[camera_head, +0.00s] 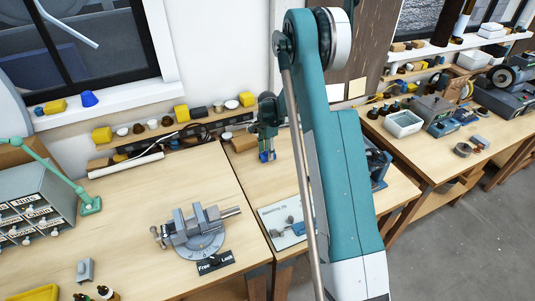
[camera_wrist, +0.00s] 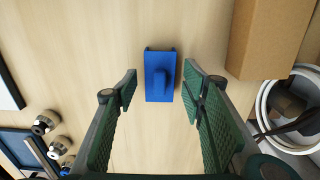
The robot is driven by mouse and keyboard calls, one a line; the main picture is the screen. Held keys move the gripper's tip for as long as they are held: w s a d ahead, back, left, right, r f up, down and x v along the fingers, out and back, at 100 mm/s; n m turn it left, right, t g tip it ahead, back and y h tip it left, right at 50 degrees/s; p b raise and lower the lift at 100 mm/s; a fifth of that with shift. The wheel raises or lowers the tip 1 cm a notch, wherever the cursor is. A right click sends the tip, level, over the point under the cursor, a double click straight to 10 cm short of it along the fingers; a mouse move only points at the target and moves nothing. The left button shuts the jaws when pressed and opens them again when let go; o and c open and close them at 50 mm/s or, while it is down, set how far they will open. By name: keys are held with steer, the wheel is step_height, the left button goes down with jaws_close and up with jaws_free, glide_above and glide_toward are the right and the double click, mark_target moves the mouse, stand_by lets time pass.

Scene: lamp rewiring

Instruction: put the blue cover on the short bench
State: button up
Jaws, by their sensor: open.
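The blue cover (camera_wrist: 160,88) is a small blue piece with a raised tab, lying on light wood in the wrist view. In the head view it shows as a blue patch (camera_head: 267,156) just under my gripper (camera_head: 266,146), on the narrow middle bench (camera_head: 248,172), which looks like the short bench. In the wrist view my gripper (camera_wrist: 159,76) is open, its green ribbed fingers on either side of the cover. A gap shows between each finger and the cover. My arm hides part of this bench.
A vise (camera_head: 196,232) stands on the left bench. A printed card (camera_head: 283,222) lies at the middle bench's front. Shelves line the wall behind.

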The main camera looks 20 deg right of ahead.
step_height(320, 180, up, 11)
steer(key=b, duration=0.1)
stand_by(0.5)
stand_by(0.6)
steer(key=s+a+r+n+t, duration=0.2)
steer(key=s+a+r+n, duration=0.3)
steer(key=s+r, duration=0.6)
steer(key=s+a+r+n+t, duration=0.1)
steer(key=s+a+r+n, duration=0.2)
steer(key=s+a+r, duration=0.75)
steer(key=s+a+r+n+t, duration=0.1)
steer(key=s+n, duration=0.4)
steer(key=s, duration=0.8)
steer(key=s+a+r+n+t, duration=0.2)
steer(key=s+n, duration=0.3)
steer(key=s, duration=0.7)
steer(key=shift+s+a+t, duration=0.35)
steer(key=shift+a+t, duration=0.1)
steer(key=shift+t, duration=0.15)
